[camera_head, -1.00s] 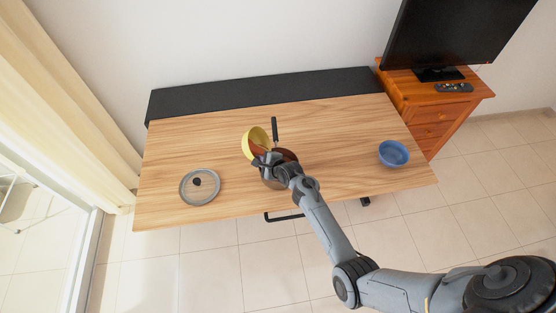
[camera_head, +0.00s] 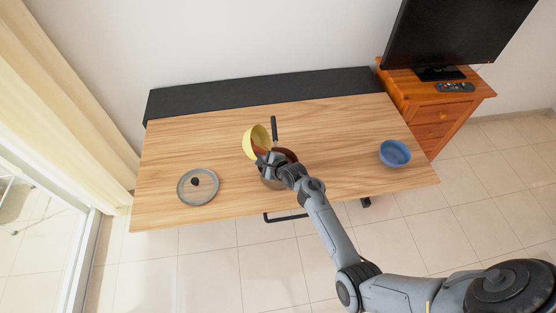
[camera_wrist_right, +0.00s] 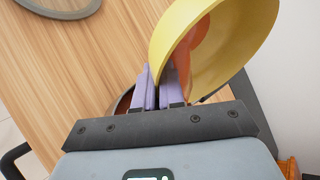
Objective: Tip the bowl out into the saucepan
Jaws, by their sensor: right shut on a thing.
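A yellow bowl (camera_head: 254,139) is held by my right gripper (camera_head: 264,156) above the table. It is tipped on its side with its mouth toward the saucepan. In the right wrist view the bowl (camera_wrist_right: 232,52) is gripped by its rim between the pale fingers of my gripper (camera_wrist_right: 160,80). Something orange-red shows inside the bowl. The saucepan (camera_head: 289,155) stands just right of and below the bowl, with its black handle (camera_head: 274,124) pointing to the back; my arm hides much of it. My left gripper is not in view.
A glass lid (camera_head: 198,187) with a dark knob lies at the table's left. A blue bowl (camera_head: 394,153) stands at the right end. The wooden table (camera_head: 340,135) is otherwise clear. A drawer cabinet (camera_head: 437,112) with a television stands behind right.

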